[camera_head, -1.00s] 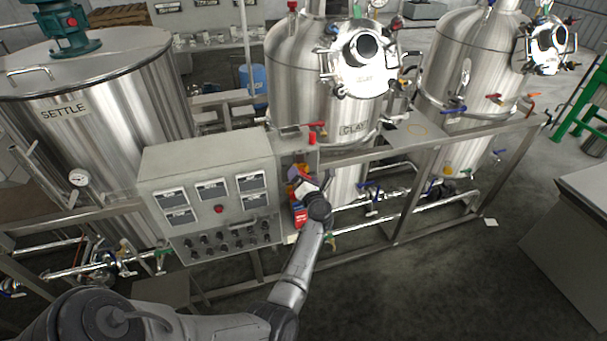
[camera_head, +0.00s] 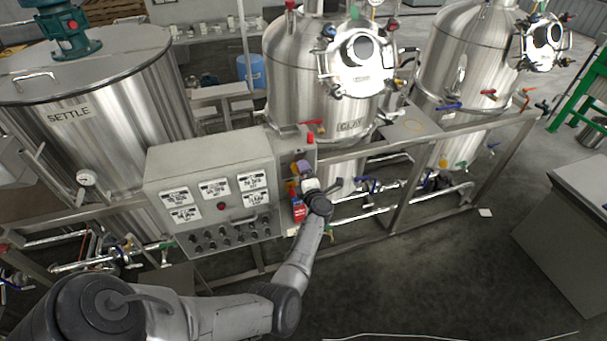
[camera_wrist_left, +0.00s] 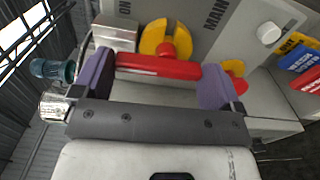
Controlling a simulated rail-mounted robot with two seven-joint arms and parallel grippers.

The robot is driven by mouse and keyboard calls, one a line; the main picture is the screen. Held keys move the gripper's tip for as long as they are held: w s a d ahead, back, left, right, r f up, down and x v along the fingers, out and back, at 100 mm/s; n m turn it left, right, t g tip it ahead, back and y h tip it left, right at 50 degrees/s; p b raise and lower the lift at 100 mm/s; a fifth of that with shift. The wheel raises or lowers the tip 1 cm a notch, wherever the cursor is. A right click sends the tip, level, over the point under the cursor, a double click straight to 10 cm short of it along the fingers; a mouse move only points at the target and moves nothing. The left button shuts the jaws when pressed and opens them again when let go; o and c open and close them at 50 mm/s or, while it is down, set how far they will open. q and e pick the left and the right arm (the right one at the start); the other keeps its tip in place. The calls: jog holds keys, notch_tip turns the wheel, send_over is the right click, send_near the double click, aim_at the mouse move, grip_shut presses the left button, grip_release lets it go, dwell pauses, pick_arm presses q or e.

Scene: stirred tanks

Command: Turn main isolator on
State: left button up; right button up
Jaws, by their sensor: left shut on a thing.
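The main isolator is a red bar handle (camera_wrist_left: 160,66) on a yellow disc (camera_wrist_left: 168,40), mounted on a grey plate with a partly visible "MAIN" label and "ON" lettering. My left gripper (camera_wrist_left: 156,75) has its purple fingers at the two ends of the red handle and is shut on it. In the head view my left gripper (camera_head: 303,170) is at the narrow grey panel right of the control box (camera_head: 205,160), and it hides most of the isolator. My right gripper is not in view.
A second red and yellow switch (camera_wrist_left: 234,68) and a white round knob (camera_wrist_left: 269,32) are close beside the gripper. The SETTLE tank (camera_head: 100,150) stands left and the CLAY tank (camera_head: 300,85) behind. A steel frame and valved pipes run right. The front floor is mostly clear.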

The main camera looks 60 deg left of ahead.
pick_arm(q)
jog(key=shift+f+m, duration=0.1)
jog(key=shift+m, duration=0.2)
dwell(0.4)
jog(key=o, duration=0.6)
jog(key=p+v, duration=0.4)
jog(key=v, duration=0.9)
jog(key=shift+d+p, duration=0.3)
jog(key=shift+d, duration=0.05)
jog(key=shift+s, duration=0.15)
